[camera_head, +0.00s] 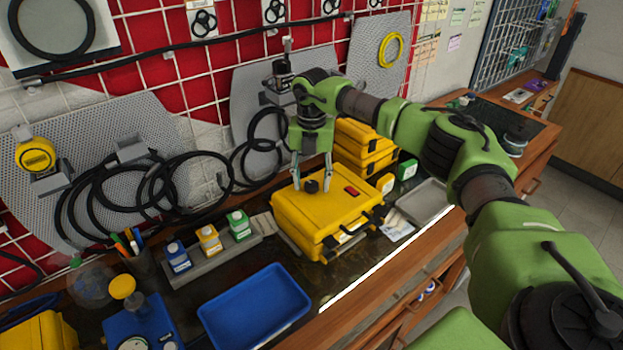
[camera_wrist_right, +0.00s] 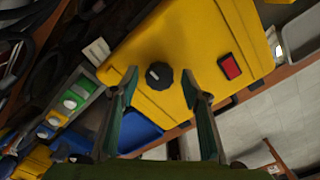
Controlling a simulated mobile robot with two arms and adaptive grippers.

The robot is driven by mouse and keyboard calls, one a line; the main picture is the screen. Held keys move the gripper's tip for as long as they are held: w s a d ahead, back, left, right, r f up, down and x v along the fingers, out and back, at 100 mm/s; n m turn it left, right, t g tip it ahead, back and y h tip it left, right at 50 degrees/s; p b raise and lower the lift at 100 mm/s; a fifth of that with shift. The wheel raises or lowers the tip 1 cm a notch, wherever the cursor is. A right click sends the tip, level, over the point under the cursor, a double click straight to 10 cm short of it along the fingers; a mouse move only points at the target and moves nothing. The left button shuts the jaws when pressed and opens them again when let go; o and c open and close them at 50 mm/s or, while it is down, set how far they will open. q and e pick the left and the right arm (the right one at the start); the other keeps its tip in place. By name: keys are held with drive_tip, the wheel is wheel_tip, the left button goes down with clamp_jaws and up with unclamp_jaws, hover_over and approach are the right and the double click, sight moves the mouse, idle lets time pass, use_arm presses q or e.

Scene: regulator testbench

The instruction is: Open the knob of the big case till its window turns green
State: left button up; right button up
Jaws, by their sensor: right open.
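The big yellow case (camera_head: 318,222) lies on the workbench in the middle of the head view; its lid fills much of the right wrist view (camera_wrist_right: 205,45). A black knob (camera_head: 311,186) stands on the lid, and it also shows in the right wrist view (camera_wrist_right: 159,75) with a light mark on top. The case's small window (camera_head: 352,190) is red, also in the right wrist view (camera_wrist_right: 229,66). My right gripper (camera_head: 312,184) points down over the lid, open, with its fingers apart on either side of the knob, not visibly touching it. My left gripper is not in view.
Smaller yellow cases (camera_head: 362,142) are stacked behind the big case. A blue tray (camera_head: 254,306) lies at the front left and a grey tray (camera_head: 424,202) at the right. A rack with small bottles (camera_head: 209,239) stands left of the case. Black hoses hang on the wall behind.

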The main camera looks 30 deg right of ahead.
drive_tip(key=shift+c, duration=0.2)
drive_tip(key=c, duration=1)
drive_tip(key=shift+c, duration=0.2)
drive_tip(key=shift+n, duration=0.4)
drive_tip(key=n, duration=0.3)
drive_tip(key=shift+n, duration=0.3)
drive_tip(key=n, duration=0.4)
drive_tip(key=shift+n+b, duration=0.3)
drive_tip(key=shift+b, duration=0.05)
drive_tip(key=n, duration=0.4)
drive_tip(key=shift+n, duration=0.3)
drive_tip(key=n, duration=0.4)
drive_tip(key=shift+b, duration=0.3)
drive_tip(key=shift+r+n, duration=0.1)
drive_tip(key=shift+n, duration=0.2)
